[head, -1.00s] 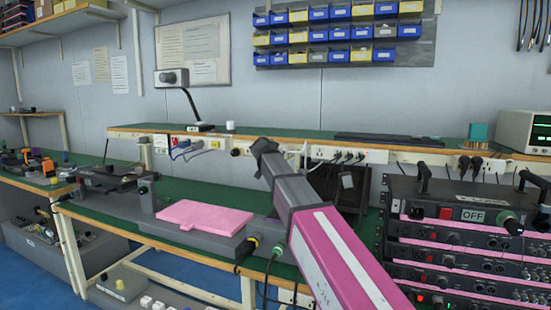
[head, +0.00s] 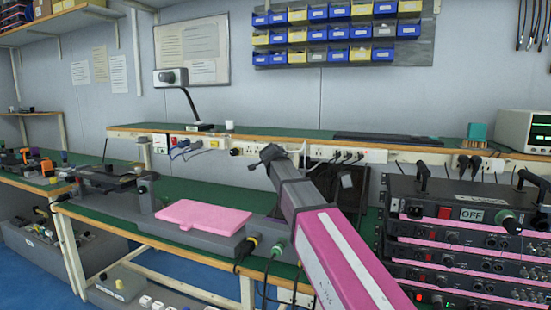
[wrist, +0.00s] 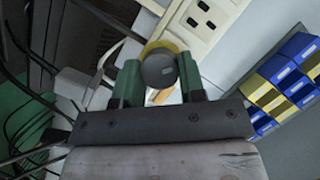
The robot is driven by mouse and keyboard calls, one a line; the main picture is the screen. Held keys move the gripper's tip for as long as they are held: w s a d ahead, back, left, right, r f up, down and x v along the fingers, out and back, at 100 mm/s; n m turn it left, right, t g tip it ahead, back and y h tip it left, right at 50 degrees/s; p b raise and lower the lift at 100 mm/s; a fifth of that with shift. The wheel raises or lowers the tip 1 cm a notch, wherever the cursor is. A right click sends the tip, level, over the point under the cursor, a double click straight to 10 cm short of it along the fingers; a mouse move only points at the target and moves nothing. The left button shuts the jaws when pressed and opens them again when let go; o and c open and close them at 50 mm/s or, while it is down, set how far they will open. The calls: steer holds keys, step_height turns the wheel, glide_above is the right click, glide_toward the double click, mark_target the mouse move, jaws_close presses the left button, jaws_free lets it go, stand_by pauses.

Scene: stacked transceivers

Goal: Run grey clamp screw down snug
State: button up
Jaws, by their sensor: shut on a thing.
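A round dark grey screw head (wrist: 158,68) with a yellow collar behind it shows in the wrist view, beside a cream socket strip. It appears to be the grey clamp screw. My gripper (wrist: 160,82) is shut on it, with one green finger on each side. In the head view my gripper (head: 269,153) is at the socket rail behind the bench, at the end of my pink and grey arm. The screw cannot be made out there. How deep the screw sits cannot be told.
The socket rail (head: 340,153) carries plugs and cables beside my gripper. A pink-lidded grey unit (head: 204,216) is on the green bench. Stacked rack units (head: 455,235) with handles stand at the right. Blue and yellow bins (head: 338,34) hang on the wall above.

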steer(key=shift+s+f, duration=0.15)
steer(key=shift+s, duration=0.1)
steer(key=o, duration=0.9)
steer(key=shift+o, duration=0.2)
steer(key=v, duration=1)
steer(key=shift+s, duration=0.35)
